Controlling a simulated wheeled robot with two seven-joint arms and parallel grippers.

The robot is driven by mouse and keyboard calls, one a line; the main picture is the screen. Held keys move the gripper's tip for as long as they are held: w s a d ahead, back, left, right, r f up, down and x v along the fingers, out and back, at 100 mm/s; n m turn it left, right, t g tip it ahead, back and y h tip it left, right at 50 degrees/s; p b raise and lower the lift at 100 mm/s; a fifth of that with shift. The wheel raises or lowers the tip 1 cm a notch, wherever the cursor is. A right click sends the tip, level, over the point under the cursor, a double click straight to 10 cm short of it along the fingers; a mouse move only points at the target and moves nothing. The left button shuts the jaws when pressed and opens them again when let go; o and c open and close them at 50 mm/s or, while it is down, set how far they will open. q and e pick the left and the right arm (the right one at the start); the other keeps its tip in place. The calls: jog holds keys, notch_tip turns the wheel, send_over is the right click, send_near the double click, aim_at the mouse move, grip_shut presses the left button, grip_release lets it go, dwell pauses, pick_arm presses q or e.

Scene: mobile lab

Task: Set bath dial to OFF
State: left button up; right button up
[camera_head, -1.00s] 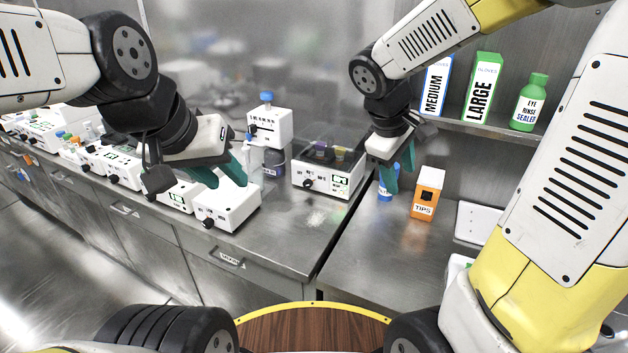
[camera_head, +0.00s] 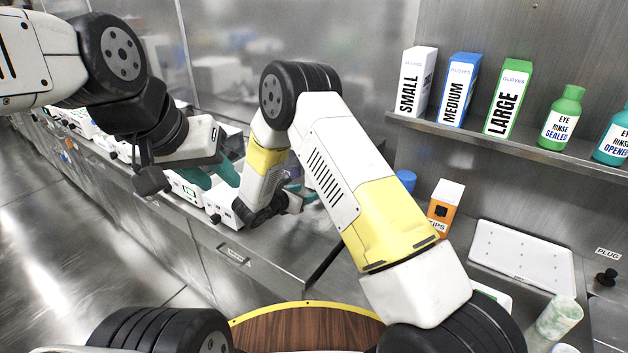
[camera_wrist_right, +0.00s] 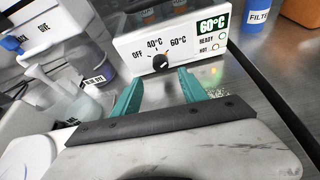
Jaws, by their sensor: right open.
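The bath (camera_wrist_right: 195,38) is a white box in the right wrist view, with a display reading 60°C. Its black dial (camera_wrist_right: 160,63) sits on the front panel below the labels OFF, 40°C and 60°C. A light mark on the dial appears to point up and right, towards 60°C. My right gripper (camera_wrist_right: 160,84) is open, its teal fingers spread either side of the dial and short of it, apparently not touching. In the head view my right arm hides the bath. My left gripper (camera_head: 220,180) is open and empty at the left, above the white devices.
A bottle (camera_wrist_right: 92,72) and another white device (camera_wrist_right: 48,28) stand left of the bath. A blue filter bottle (camera_wrist_right: 257,16) is to its right.

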jog(key=x, duration=0.7)
jog(key=shift+d, duration=0.15)
jog(key=shift+c, duration=0.4)
grip_shut()
